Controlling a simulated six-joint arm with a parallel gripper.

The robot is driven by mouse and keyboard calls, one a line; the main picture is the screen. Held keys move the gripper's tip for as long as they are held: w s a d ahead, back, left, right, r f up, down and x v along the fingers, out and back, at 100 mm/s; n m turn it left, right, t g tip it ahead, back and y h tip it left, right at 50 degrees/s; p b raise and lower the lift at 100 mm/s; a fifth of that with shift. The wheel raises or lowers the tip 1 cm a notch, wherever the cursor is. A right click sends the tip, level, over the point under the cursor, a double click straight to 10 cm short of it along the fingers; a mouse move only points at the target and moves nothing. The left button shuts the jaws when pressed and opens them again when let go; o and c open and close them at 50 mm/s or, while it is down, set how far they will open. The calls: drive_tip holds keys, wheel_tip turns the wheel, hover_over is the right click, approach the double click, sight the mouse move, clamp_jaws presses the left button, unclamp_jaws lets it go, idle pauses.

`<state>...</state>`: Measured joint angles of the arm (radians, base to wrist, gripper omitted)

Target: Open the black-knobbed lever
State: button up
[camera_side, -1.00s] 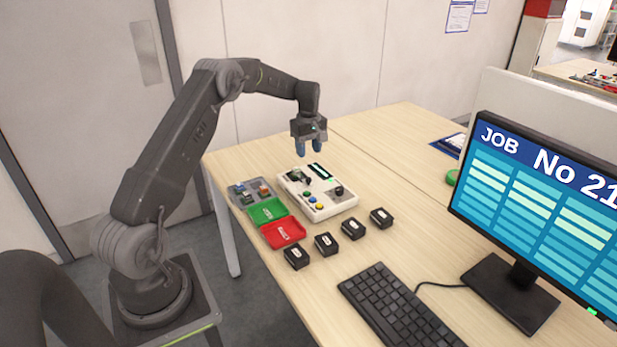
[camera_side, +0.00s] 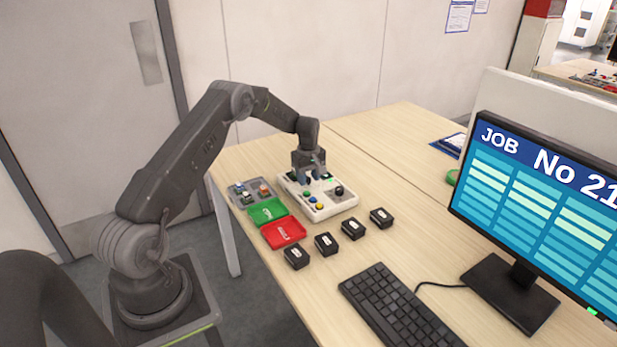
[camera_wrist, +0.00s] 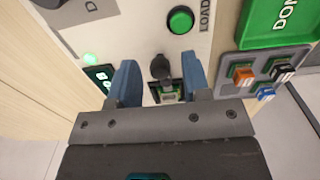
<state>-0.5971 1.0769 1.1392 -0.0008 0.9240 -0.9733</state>
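The black-knobbed lever (camera_wrist: 161,66) shows in the wrist view on a white control box (camera_wrist: 135,28). Its round black knob stands between the two blue fingers of my gripper (camera_wrist: 159,76), and a small grey-green part shows below it. The fingers are apart, one on each side of the knob, with visible gaps, closer on the right. In the side view my gripper (camera_side: 310,179) points down over the back left part of the white box (camera_side: 322,214) and largely hides the lever there.
A green button (camera_wrist: 180,19) marked LOAD is near the lever. A grey tray (camera_side: 237,190) with small connectors, a green tray (camera_side: 258,217) and a red tray (camera_side: 272,236) lie left of the box. Several black blocks (camera_side: 326,245) stand in front, with a keyboard (camera_side: 402,308) nearer.

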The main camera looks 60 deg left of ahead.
clamp_jaws()
drive_tip(key=shift+s, duration=0.1)
drive_tip(key=m, duration=0.1)
drive_tip(key=s+m, duration=0.1)
drive_tip(key=m, duration=0.1)
drive_tip(key=shift+s+a+m, duration=0.1)
drive_tip(key=shift+m, duration=0.2)
drive_tip(key=m, duration=0.2)
drive_tip(key=s+m, duration=0.1)
drive_tip(key=shift+s+a+m, duration=0.1)
drive_tip(key=shift+a+m, duration=0.25)
drive_tip(key=shift+m, duration=0.05)
drive_tip(key=m, duration=0.1)
drive_tip(key=a+m, duration=0.1)
drive_tip(key=m, duration=0.1)
drive_tip(key=shift+s, duration=0.4)
drive_tip(key=shift+s+a+m, duration=0.15)
drive_tip(key=shift+a+m, duration=0.1)
drive_tip(key=shift+m, duration=0.65)
drive_tip(key=shift+s+a+m, duration=0.15)
drive_tip(key=shift+a+m, duration=0.05)
drive_tip(key=shift+m, duration=0.7)
drive_tip(key=shift+o, duration=0.4)
unclamp_jaws()
